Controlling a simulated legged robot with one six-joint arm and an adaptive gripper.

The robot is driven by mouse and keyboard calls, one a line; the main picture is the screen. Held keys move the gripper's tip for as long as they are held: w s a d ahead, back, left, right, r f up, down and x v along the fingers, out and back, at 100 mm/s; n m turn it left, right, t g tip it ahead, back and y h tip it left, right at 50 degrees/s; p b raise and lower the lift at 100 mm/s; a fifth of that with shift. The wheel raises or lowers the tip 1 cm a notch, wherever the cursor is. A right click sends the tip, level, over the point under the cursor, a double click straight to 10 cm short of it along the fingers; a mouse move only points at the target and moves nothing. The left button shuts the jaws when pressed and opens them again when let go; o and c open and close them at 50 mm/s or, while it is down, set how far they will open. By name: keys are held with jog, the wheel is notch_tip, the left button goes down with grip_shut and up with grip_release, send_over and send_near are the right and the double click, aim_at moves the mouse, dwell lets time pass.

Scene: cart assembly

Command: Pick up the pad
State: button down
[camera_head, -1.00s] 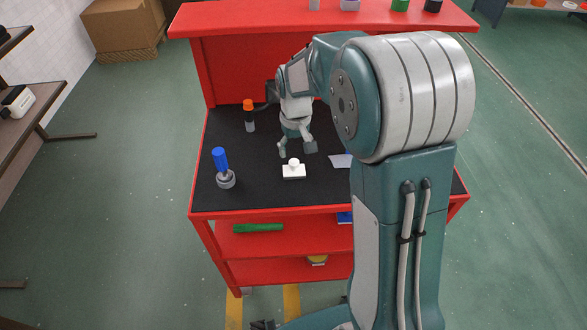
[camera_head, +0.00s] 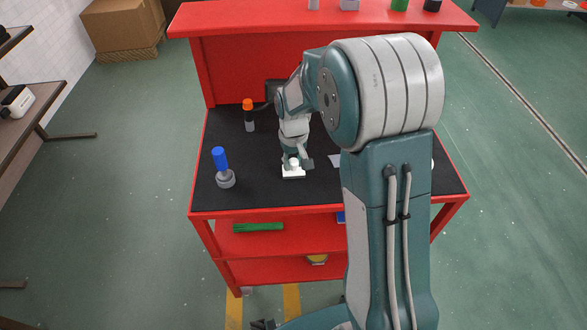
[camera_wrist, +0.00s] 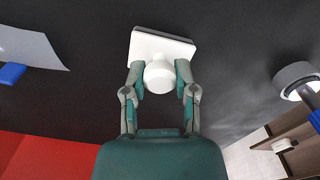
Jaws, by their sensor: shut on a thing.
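The pad (camera_head: 293,174) is a white rectangular block with a round white knob on top. It sits on the black top of the red cart (camera_head: 230,196), near the front edge. My gripper (camera_head: 296,163) reaches down to it from behind. In the wrist view the pad (camera_wrist: 165,45) is at the top centre, and my gripper (camera_wrist: 159,78) has its two fingers at either side of the knob, shut on it. The pad appears to rest on the cart top; I cannot tell any small gap.
A blue-handled tool with a grey round base (camera_head: 224,172) stands left of the pad. An orange-capped bottle (camera_head: 249,117) stands behind it. A white sheet (camera_head: 334,160) lies to the right, partly hidden by my arm. A green item (camera_head: 258,227) lies on the shelf below.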

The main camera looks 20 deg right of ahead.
aim_at(293, 160)
jog(key=shift+r, duration=0.5)
notch_tip(293, 160, up, 2)
jog(key=shift+r, duration=0.2)
jog(key=s+r, duration=0.9)
jog(key=s, duration=0.5)
jog(key=shift+r, duration=0.3)
jog(key=c, duration=1.4)
grip_release()
jog(key=shift+s, duration=0.15)
